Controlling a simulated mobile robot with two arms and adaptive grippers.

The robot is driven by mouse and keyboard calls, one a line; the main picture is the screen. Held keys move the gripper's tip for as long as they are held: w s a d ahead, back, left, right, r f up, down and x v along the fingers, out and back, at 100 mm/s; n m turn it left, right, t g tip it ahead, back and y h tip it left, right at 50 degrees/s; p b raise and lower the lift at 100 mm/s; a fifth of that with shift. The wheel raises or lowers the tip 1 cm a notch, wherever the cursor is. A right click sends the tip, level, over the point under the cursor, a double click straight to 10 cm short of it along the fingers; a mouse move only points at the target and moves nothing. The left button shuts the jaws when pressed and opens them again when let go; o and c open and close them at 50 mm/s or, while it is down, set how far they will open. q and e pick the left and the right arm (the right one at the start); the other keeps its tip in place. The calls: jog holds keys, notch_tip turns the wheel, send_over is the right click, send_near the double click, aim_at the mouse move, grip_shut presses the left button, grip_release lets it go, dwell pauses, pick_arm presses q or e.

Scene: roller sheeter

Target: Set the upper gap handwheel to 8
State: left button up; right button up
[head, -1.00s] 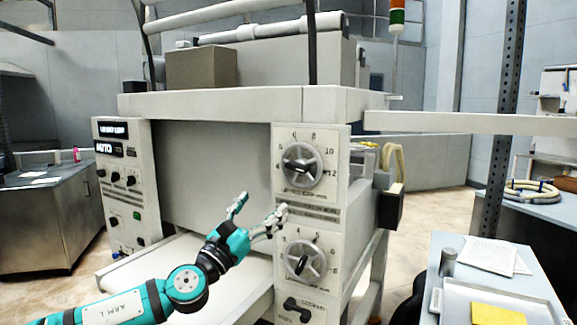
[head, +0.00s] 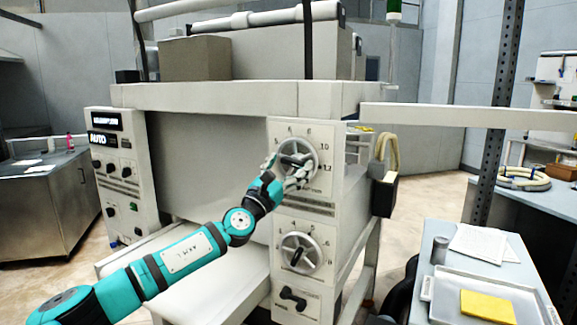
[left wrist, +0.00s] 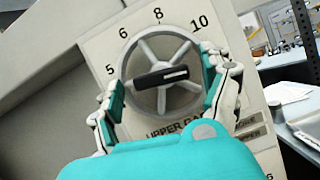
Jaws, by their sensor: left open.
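The upper gap handwheel (head: 297,150) is a grey spoked wheel with a dark bar grip, on the upper part of the white front panel. In the left wrist view the handwheel (left wrist: 145,57) faces me, with 5, 6, 8 and 10 readable around it. The white mark on the bar points right, clockwise past the 10; the dial there is hidden by a finger. My left gripper (head: 284,169) is at the wheel. In the left wrist view the open gripper (left wrist: 163,88) has one finger on each side of the wheel; I cannot tell if they touch it. My right gripper is not in view.
A second, similar handwheel (head: 301,253) sits lower on the panel, with a dark selector knob (head: 292,299) under it. A control box (head: 120,170) is at the left. At the right, a side table carries a tray with a yellow block (head: 487,305).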

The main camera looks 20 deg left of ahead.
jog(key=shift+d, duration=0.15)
pick_arm(q)
jog(key=c, duration=1.2)
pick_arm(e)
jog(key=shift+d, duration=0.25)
